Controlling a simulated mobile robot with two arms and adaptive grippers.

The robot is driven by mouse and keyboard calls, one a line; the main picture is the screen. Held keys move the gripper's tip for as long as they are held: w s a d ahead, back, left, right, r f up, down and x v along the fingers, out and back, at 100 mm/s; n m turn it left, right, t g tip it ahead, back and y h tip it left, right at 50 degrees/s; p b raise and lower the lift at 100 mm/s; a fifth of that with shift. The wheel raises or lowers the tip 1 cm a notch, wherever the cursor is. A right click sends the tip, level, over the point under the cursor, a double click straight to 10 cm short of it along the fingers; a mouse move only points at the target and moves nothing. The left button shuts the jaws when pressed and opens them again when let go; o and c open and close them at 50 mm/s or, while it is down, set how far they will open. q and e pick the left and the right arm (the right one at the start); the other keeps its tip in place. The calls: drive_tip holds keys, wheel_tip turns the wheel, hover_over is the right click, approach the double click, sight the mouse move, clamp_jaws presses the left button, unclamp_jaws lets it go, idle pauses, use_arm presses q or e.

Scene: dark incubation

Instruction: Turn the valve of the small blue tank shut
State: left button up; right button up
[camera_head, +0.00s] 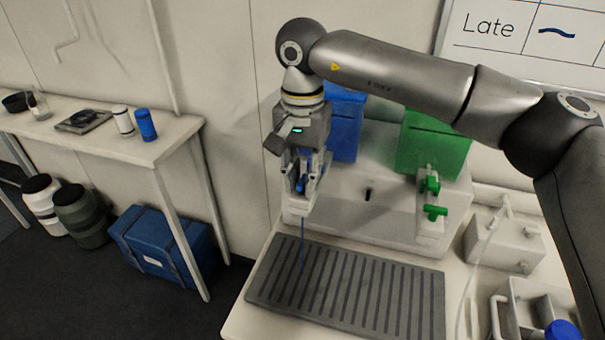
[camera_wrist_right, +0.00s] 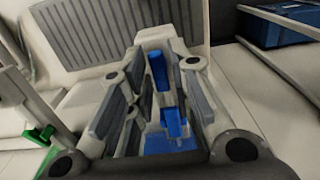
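The small blue tank (camera_head: 345,125) stands on a pale stand at the back of the bench, partly hidden by my right arm. Its blue valve handle (camera_head: 301,185) shows between the fingers of my right gripper (camera_head: 305,178). In the right wrist view, the blue valve handle (camera_wrist_right: 172,120) lies between the two fingers of my right gripper (camera_wrist_right: 160,85). The fingers are apart, with a gap on the left side of the handle; contact is not clear. A thin blue stream (camera_head: 302,245) runs down from below the gripper to the grey ribbed tray (camera_head: 375,300). My left gripper is not in view.
A green tank (camera_head: 434,145) with a green tap handle (camera_head: 435,212) stands to the right on the same stand. White boxes (camera_head: 505,245) stand at the bench's right. A side table (camera_head: 95,135) is at the left, with a blue box (camera_head: 160,245) on the floor by it.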

clamp_jaws()
drive_tip(key=shift+m, duration=0.4)
drive_tip(key=m+b, duration=0.2)
drive_tip(key=m, duration=0.1)
drive_tip(key=shift+m, duration=0.4)
drive_tip(key=m+b, duration=0.1)
drive_tip(key=m, duration=0.4)
drive_tip(key=m+b, duration=0.1)
drive_tip(key=m, duration=0.3)
drive_tip(key=shift+m, duration=0.4)
drive_tip(key=shift+r+m+b, duration=0.1)
drive_tip(key=shift+m+b, duration=0.45)
drive_tip(key=shift+m, duration=1.15)
drive_tip(key=shift+o, duration=2.2)
unclamp_jaws()
